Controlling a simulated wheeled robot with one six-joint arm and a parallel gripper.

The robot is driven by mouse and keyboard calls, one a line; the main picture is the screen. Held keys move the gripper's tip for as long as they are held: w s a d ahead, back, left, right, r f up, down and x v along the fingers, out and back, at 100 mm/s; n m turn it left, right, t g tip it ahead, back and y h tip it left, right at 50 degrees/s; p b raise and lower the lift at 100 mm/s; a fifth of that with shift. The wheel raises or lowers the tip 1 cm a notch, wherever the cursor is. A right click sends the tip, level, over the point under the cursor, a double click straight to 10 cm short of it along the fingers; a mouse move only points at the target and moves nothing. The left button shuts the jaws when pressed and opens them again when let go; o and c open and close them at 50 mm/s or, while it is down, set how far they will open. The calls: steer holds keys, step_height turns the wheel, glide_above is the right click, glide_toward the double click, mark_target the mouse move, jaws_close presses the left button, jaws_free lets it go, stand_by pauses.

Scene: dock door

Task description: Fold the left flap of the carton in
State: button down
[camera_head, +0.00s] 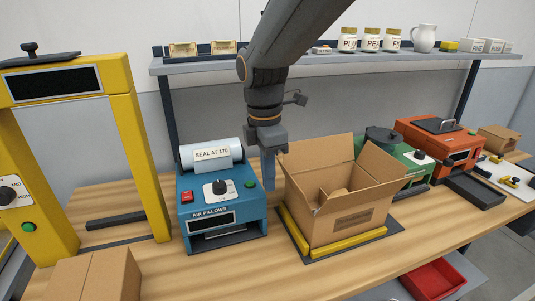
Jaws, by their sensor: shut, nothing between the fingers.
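The open carton (345,224) stands on a dark base with yellow rails on the bench. Its left flap (298,196) is raised and leans outward at the carton's left side. The back and right flaps also stand open, and a brown item shows inside. My gripper (268,186) points down just left of the carton, between it and the blue air pillow machine. The fingers are shut with nothing held. They are close to the outer side of the left flap; I cannot tell whether they touch it.
The blue air pillow machine (221,208) stands close on the left. Green (408,162) and orange (447,147) machines stand to the right. A yellow frame (135,140) and a closed carton (97,277) are at the left. Bare bench lies in front. A shelf (385,62) with jars runs behind.

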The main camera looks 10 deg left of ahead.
steer(key=d, duration=0.1)
steer(key=w+d+r+p, duration=0.1)
steer(key=w+d, duration=0.1)
steer(key=shift+d+r+p, duration=0.1)
steer(key=shift+r+p, duration=0.2)
steer(key=shift+r, duration=0.05)
